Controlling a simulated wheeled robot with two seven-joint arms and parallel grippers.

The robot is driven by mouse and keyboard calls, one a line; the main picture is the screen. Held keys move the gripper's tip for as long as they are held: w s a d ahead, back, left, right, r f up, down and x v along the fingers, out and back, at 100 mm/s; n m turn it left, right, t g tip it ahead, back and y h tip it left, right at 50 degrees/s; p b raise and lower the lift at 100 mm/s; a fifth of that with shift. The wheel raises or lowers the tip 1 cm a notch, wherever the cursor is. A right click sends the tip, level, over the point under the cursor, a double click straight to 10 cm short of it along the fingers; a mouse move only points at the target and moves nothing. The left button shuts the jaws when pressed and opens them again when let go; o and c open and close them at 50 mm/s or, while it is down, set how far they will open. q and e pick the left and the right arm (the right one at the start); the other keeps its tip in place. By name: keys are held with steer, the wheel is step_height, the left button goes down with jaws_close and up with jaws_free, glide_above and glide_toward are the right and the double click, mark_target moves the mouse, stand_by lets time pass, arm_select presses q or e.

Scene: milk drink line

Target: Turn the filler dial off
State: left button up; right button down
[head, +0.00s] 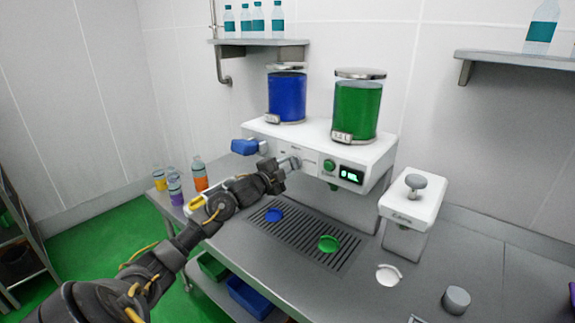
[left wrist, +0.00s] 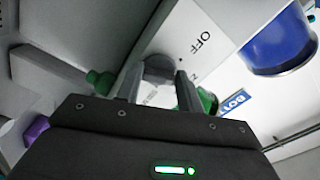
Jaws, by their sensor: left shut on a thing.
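The white filler (head: 318,150) stands at the back of the counter, with a blue tank (head: 286,98) and a green tank (head: 357,108) on top. My left gripper (head: 284,165) is at the filler's front, shut on the dial, with one finger on each side (left wrist: 158,84). In the head view the gripper mostly hides the dial. A pointer on the dial cannot be made out. My right gripper is not in view.
A green button (head: 330,164) and a lit green display (head: 350,175) are right of the dial. A blue part (head: 245,146) juts out at the filler's left. Blue (head: 273,215) and green (head: 328,244) round pieces lie on the drip grate. A white machine (head: 410,212) stands right.

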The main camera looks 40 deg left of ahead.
arm_select(q)
steer(key=shift+d+f+n+p, duration=0.1)
steer(key=shift+n+p, duration=0.8)
steer(key=shift+n, duration=0.95)
steer(key=shift+d+f+n+p, duration=0.1)
steer(key=shift+n+p, duration=0.75)
steer(key=shift+n, duration=1)
steer(key=o, duration=1)
steer(key=shift+a, duration=0.1)
steer(key=s+b, duration=0.4)
steer(key=s, duration=0.7)
